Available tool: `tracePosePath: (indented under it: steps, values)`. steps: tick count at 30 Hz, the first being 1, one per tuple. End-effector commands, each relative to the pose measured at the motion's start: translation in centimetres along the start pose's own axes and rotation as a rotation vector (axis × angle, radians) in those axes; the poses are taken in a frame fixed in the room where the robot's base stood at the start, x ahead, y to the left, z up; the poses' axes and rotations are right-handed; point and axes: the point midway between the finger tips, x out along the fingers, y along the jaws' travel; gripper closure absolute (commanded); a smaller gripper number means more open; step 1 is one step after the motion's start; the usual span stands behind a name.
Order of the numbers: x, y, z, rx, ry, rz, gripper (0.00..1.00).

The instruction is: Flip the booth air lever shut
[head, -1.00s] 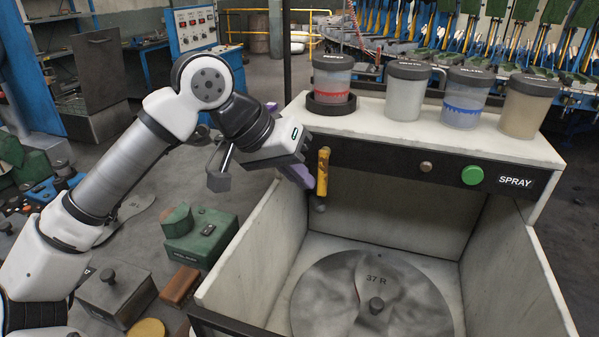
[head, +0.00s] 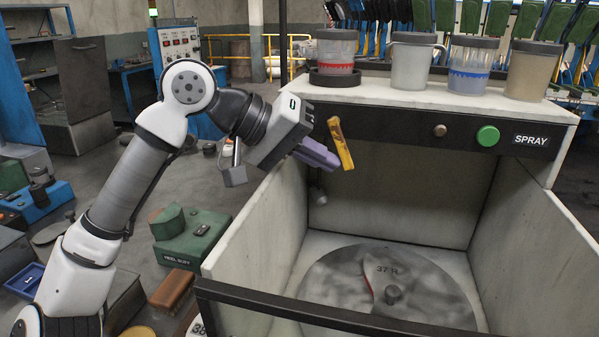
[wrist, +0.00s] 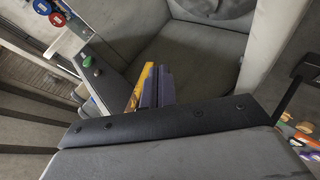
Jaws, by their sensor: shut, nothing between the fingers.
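The yellow booth air lever (head: 341,144) is on the left end of the black panel strip (head: 385,133) at the front of the spray booth. It is tilted, with its lower end toward the right. My gripper (head: 328,160) has purple fingers, which are shut and empty. They are at the lever's left side, close to its lower half; I cannot tell for sure if they touch it. In the wrist view the lever (wrist: 140,88) lies right beside the purple fingers (wrist: 157,90), partly hidden by them.
A green button (head: 487,136) and a SPRAY label are at the panel's right. Several lidded cups, one with a red band (head: 335,54), stand on the ledge above. The open booth below holds a round turntable (head: 330,275) with a sole marked 37 R.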

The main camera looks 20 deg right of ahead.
Motion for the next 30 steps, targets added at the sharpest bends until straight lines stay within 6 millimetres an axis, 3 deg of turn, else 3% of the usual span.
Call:
tracePosePath:
  steps: [9, 12, 30]
  values:
    - [1.5, 0.6, 0.5, 0.003, -0.001, -0.002, 1.0]
    - [1.8, 0.8, 0.6, -0.039, 0.018, 0.097, 1.0]
    - [2.5, 2.7, 0.4, -0.074, 0.038, 0.177, 1.0]
